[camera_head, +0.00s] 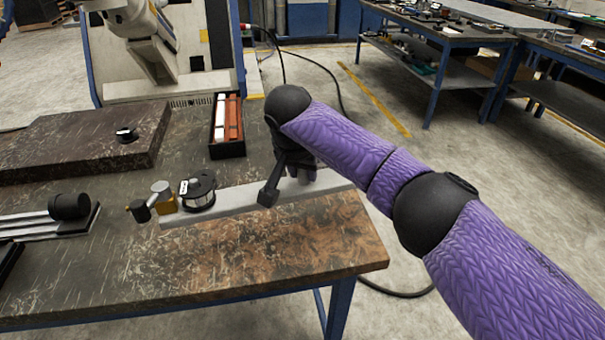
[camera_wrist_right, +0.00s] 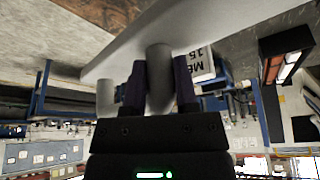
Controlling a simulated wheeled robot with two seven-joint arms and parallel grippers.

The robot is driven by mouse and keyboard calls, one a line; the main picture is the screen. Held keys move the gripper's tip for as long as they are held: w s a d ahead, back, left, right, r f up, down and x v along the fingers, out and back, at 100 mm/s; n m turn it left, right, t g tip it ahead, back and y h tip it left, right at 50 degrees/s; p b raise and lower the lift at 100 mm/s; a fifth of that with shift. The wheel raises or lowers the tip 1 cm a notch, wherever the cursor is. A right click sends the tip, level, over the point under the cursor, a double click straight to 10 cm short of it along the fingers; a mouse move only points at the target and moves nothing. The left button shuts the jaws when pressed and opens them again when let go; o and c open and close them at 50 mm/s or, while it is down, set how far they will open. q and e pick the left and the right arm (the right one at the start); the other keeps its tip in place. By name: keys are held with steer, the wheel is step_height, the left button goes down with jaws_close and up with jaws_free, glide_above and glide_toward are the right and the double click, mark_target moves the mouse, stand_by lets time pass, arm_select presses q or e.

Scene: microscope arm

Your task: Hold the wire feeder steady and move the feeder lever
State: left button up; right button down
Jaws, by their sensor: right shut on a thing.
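The wire feeder's long pale grey bar (camera_head: 232,204) lies along the worktable near its right edge. A labelled wire spool (camera_head: 198,191) and brass-coloured parts (camera_head: 161,196) are at its left end. My right gripper (camera_head: 297,172) reaches down to the bar's right part. In the wrist view, its dark fingers (camera_wrist_right: 160,88) are shut on a grey cylindrical post (camera_wrist_right: 160,65) against the bar (camera_wrist_right: 115,62); a second grey post (camera_wrist_right: 105,97) stands apart. A black piece with a blocky end (camera_head: 268,194) is beside my gripper; I cannot tell if it is the lever. My left gripper is out of view.
A black bin (camera_head: 227,149) with red and white pieces stands behind the feeder. A dark raised slab (camera_head: 70,150) is at the back left. A black cylinder (camera_head: 69,205) rests at far left. The table's front middle (camera_head: 190,262) is clear.

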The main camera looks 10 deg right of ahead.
mark_target(299, 186)
steer(key=shift+a+f+b, duration=0.15)
steer(key=shift+f+b, duration=0.1)
steer(key=shift+f, duration=0.75)
steer(key=shift+a+f+b, duration=0.1)
steer(key=shift+f+b, duration=0.15)
steer(key=shift+f, duration=0.75)
steer(key=shift+a+f+b, duration=0.15)
steer(key=shift+f+b, duration=0.25)
steer(key=shift+f, duration=0.75)
steer(key=shift+a+f+b, duration=0.1)
steer(key=shift+f+b, duration=0.3)
steer(key=shift+f, duration=0.75)
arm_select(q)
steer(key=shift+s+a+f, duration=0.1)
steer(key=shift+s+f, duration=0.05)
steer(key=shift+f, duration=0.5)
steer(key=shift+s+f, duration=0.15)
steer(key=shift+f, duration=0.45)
arm_select(e)
steer(key=shift+f, duration=0.1)
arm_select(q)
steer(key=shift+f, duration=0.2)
arm_select(e)
steer(key=shift+f, duration=0.55)
